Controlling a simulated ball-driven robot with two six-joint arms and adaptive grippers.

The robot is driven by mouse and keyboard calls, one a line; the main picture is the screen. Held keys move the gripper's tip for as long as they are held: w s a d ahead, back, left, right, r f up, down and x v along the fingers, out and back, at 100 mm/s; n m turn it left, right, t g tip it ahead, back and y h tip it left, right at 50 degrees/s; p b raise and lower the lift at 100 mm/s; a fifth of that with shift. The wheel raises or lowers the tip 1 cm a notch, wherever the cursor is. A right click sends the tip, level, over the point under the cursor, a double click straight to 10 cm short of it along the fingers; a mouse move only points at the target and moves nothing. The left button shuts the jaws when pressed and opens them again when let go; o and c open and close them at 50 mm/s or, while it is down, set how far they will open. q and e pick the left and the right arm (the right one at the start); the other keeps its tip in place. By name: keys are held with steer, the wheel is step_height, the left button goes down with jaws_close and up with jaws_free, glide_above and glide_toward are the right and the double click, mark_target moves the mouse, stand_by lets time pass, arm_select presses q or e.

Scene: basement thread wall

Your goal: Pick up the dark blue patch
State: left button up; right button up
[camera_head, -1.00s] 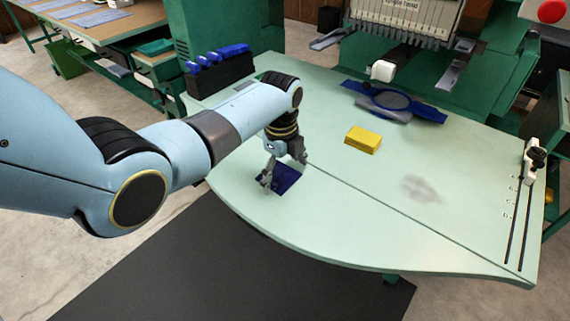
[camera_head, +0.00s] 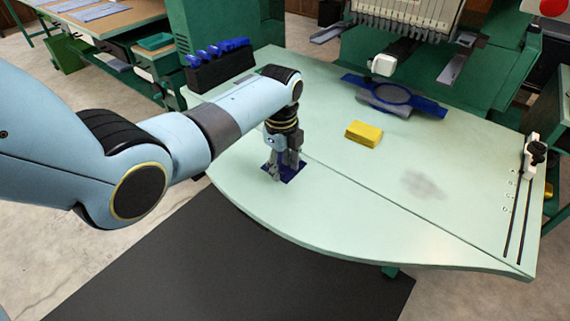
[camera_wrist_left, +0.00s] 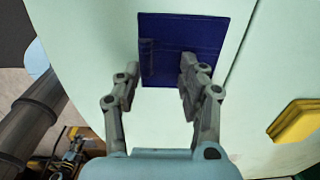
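The dark blue patch (camera_head: 290,176) lies flat on the pale green table (camera_head: 330,220), near its front left edge. In the left wrist view the square patch (camera_wrist_left: 185,30) lies around and beyond my fingertips. My left gripper (camera_head: 283,171) points down at the patch, and its arm comes in from the left. In the wrist view its fingers (camera_wrist_left: 160,68) stand apart, one by the patch's left edge and the other over its lower right part. Nothing is held between them. Whether the tips touch the cloth I cannot tell. My right gripper is not in view.
A yellow block (camera_head: 363,134) sits right of the gripper. A blue hoop piece (camera_head: 425,103) lies behind it, below the embroidery machine (camera_head: 410,15). A black holder with blue items (camera_head: 221,70) stands at the back left. A slotted rail (camera_head: 517,215) is at the right.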

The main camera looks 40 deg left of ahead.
arm_select(q)
jaws_close()
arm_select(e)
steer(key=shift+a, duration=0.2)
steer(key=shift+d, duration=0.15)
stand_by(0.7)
